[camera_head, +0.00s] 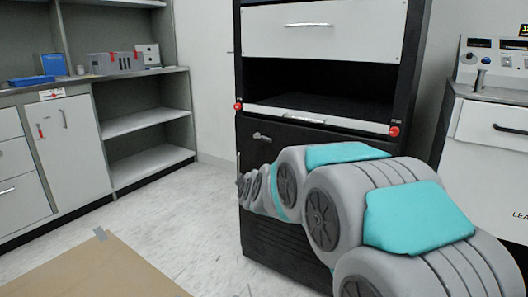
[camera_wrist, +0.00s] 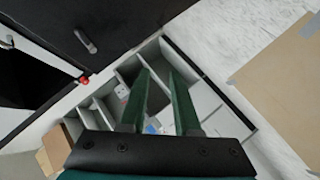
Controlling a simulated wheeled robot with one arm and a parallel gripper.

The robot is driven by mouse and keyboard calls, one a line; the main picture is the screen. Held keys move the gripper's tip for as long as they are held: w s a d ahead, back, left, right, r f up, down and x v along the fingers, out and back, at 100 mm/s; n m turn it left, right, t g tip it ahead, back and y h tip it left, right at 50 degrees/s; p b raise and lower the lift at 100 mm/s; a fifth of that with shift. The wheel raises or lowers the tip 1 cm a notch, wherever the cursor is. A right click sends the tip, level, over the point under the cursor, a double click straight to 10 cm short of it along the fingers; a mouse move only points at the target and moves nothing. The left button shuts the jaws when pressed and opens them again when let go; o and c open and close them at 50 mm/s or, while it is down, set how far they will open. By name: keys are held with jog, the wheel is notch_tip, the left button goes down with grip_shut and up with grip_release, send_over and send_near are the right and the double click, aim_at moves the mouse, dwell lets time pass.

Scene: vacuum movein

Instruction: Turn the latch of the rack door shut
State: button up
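The rack (camera_head: 418,60) is a tall black cabinet in the middle of the head view. Its black lower door (camera_head: 251,127) looks flush with the frame, though my arm covers much of it. A small silver latch handle (camera_head: 262,137) sits at the door's upper left, lying near horizontal. The latch handle (camera_wrist: 86,41) also shows at the upper left in the wrist view. My gripper (camera_wrist: 160,76) is open and empty, its two green fingers apart. It is clear of the latch, pointing past the rack. In the head view the gripper is mostly hidden behind my arm.
A white-fronted shelf (camera_head: 310,117) with red end knobs (camera_head: 393,131) sits above the door. A grey counter with open shelves (camera_head: 150,160) stands left, a white machine (camera_head: 490,140) right. A brown board (camera_head: 90,270) lies on the otherwise clear floor.

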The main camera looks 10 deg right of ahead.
jog(key=w+d+n+t+h+b, duration=0.1)
jog(key=w+d+t+h+b, duration=0.15)
jog(key=w, duration=0.45)
jog(key=n+t+h+b, duration=0.1)
jog(key=t+h, duration=0.3)
jog(key=h, duration=0.1)
send_near(266, 140)
jog(key=shift+g, duration=0.25)
jog(key=b+x, duration=0.1)
jog(key=x, duration=0.5)
jog(key=shift+w+r, duration=0.2)
jog(key=shift+w, duration=0.1)
jog(key=shift+w+d, duration=0.15)
jog(key=shift+w, duration=0.45)
jog(key=shift+w+d+r, duration=0.1)
jog(key=shift+w+r, duration=0.05)
jog(key=shift+w, duration=0.15)
grip_shut()
